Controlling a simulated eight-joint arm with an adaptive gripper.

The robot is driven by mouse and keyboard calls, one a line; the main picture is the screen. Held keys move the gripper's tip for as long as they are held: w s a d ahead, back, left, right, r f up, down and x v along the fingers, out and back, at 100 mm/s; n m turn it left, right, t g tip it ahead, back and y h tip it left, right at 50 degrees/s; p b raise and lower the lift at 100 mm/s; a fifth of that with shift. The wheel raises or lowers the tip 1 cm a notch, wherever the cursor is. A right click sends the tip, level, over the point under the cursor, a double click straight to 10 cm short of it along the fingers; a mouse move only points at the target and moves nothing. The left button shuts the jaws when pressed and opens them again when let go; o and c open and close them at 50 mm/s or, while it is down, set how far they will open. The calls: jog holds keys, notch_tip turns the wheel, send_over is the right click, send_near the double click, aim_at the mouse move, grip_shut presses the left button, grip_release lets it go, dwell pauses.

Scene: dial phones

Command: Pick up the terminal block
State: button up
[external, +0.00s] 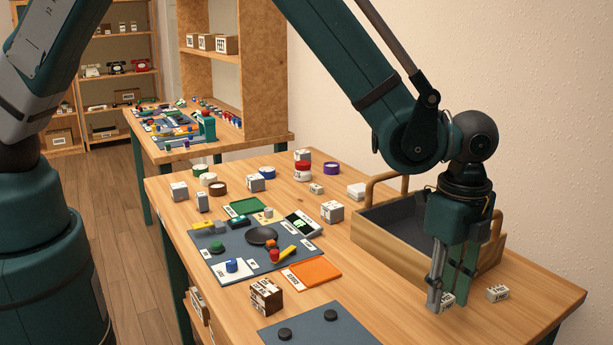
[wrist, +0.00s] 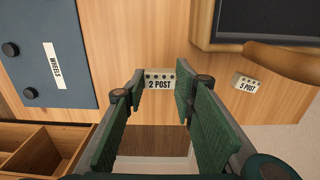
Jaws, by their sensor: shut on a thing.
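A small pale terminal block (wrist: 159,77) labelled "2 POST", with a row of dark holes, sits between my fingertips in the wrist view. It also shows in the external view (external: 448,299), partly hidden by a finger. My gripper (external: 441,298) points down near the table's front right and is shut on this block; its fingers also show in the wrist view (wrist: 160,88). I cannot tell whether the block touches the table. A second, similar pale block (external: 497,293) lies apart to the right; its label in the wrist view (wrist: 246,83) looks like "5 POST".
A wooden tray (external: 376,238) with a dark floor and raised handles stands just behind my gripper. A blue-grey mat (external: 318,326) marked "WHEELS" (wrist: 53,62) lies to the left. Phone parts and small boxes cover the table's far half. Bare wood surrounds the held block.

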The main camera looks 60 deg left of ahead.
aim_at(444, 298)
jog(key=shift+r, duration=3.2)
jog(key=shift+r, duration=0.1)
jog(key=shift+r, duration=0.2)
notch_tip(444, 298, up, 12)
jog(key=w+a+b, duration=0.2)
jog(key=w+a, duration=1.5)
notch_tip(444, 298, down, 11)
jog(key=shift+s+d, duration=0.15)
jog(key=shift+s, duration=0.1)
jog(key=shift+f, duration=0.1)
jog(key=shift+f+b, duration=0.35)
jog(key=shift+f, duration=2.65)
